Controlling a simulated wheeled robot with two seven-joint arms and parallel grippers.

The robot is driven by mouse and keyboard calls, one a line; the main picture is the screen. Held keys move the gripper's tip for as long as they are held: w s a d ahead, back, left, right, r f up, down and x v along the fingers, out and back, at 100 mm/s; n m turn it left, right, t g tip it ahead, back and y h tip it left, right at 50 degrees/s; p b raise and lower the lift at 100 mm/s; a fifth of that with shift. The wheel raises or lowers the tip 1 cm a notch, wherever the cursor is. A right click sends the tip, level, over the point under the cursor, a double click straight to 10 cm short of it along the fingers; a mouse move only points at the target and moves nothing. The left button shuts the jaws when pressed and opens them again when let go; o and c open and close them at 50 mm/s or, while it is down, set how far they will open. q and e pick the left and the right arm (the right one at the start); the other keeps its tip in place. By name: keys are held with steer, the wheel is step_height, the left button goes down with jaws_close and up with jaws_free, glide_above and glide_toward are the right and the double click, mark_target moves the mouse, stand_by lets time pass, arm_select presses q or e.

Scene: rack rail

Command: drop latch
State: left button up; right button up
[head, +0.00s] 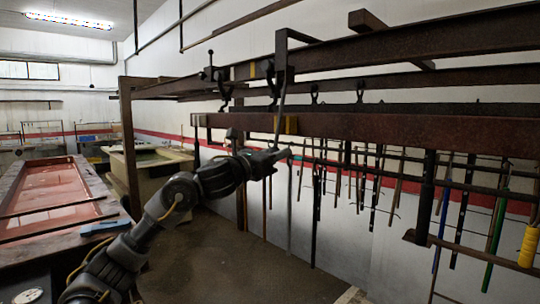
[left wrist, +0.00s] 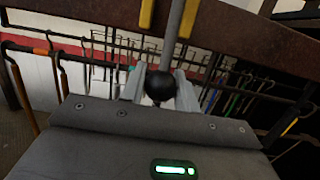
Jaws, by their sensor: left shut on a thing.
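My left gripper (head: 280,155) is raised in front of the rusty rail beam (head: 400,127), just under its lower edge. In the left wrist view its two grey fingers (left wrist: 160,88) are shut on a black ball knob (left wrist: 159,85). The knob sits at the lower end of a grey rod (left wrist: 173,35), which looks like the latch lever. In the head view the rod (head: 281,105) runs up, slightly tilted, past the beam to a dark bracket (head: 284,50). Yellow marks (head: 291,125) flank the rod on the beam. My right gripper is not in view.
More rusty beams (head: 420,50) run overhead with dark hooks (head: 273,85). Many rods and tools hang behind and to the right, including one with a yellow grip (head: 528,246). A red-topped bench (head: 50,185) stands at left. The floor below my arm is clear.

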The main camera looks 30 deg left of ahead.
arm_select(q)
steer(key=shift+w, duration=0.2)
steer(key=w, duration=0.2)
steer(key=w+d, duration=0.1)
steer(key=w, duration=0.1)
steer(key=shift+d+f, duration=0.1)
steer(key=shift+f, duration=0.1)
steer(key=o, duration=0.9)
steer(key=shift+s, duration=0.15)
steer(key=v, duration=0.2)
steer(key=r+b+v, duration=0.1)
steer(key=v, duration=0.3)
steer(key=shift+s+r, duration=0.1)
steer(key=shift+s, duration=0.35)
